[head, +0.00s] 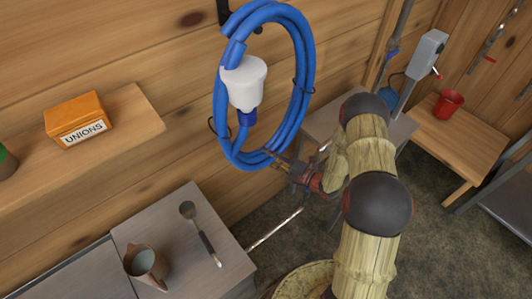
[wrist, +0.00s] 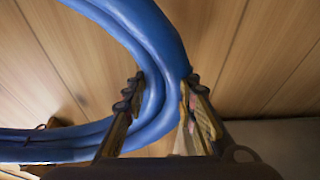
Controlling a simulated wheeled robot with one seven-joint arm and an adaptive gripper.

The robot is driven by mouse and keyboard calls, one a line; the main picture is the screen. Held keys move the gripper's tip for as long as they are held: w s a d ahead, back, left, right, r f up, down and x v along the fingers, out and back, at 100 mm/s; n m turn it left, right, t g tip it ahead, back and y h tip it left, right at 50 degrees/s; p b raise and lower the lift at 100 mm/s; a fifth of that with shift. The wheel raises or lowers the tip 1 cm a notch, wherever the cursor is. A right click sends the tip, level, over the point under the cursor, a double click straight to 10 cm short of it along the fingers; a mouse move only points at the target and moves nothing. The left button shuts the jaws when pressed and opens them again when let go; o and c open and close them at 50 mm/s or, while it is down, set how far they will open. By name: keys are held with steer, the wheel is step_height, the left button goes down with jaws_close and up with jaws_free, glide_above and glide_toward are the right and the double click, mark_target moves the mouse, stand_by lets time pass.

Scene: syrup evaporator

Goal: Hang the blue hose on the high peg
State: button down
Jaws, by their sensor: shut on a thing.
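The blue hose (head: 304,70) is a coil with dark ties, held upright against the plank wall in the head view. A white fitting with a blue end (head: 244,82) hangs at its left side. My gripper (head: 272,158) is shut on the bottom of the coil. In the wrist view, the fingers of my gripper (wrist: 160,108) stand on both sides of the blue hose strands (wrist: 150,60). A black peg (head: 224,12) shows on the wall at the coil's upper left. The coil partly covers it, and I cannot tell whether the hose rests on it.
A wooden shelf (head: 140,128) at left bears an orange UNIONS box (head: 76,118). Below, a metal bench (head: 185,258) holds a brown jug (head: 146,264) and a ladle (head: 200,232). A red bucket (head: 449,104) stands on a wooden bench (head: 470,140) at right.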

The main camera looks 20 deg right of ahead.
steer(key=s+d+p, duration=0.2)
steer(key=s+d, duration=0.2)
steer(key=s, duration=0.5)
steer(key=shift+s, duration=0.2)
stand_by(0.9)
steer(key=shift+r, duration=0.1)
step_height(320, 180, up, 30)
steer(key=p, duration=2.5)
steer(key=shift+s, duration=0.45)
